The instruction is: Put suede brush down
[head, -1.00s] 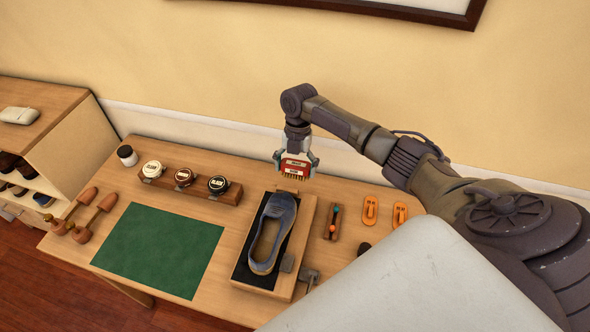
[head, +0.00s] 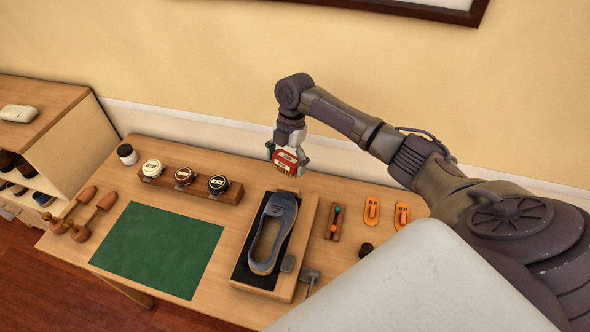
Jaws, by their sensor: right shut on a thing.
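The suede brush (head: 285,161) has a red and white body with tan bristles facing down. My right gripper (head: 287,157) is shut on it and holds it in the air above the back end of the shoe stand. A blue-grey shoe (head: 272,232) lies on the dark pad of the wooden stand (head: 306,222), just in front of and below the brush. The wooden table (head: 228,240) bears all of these. My left gripper is not in view.
A green mat (head: 158,248) lies bare at the left. A wooden rack (head: 228,197) with several round tins stands behind it. Wooden shoe trees (head: 97,214) lie at the far left. A small wooden holder (head: 334,222) and orange items (head: 371,210) lie right of the stand.

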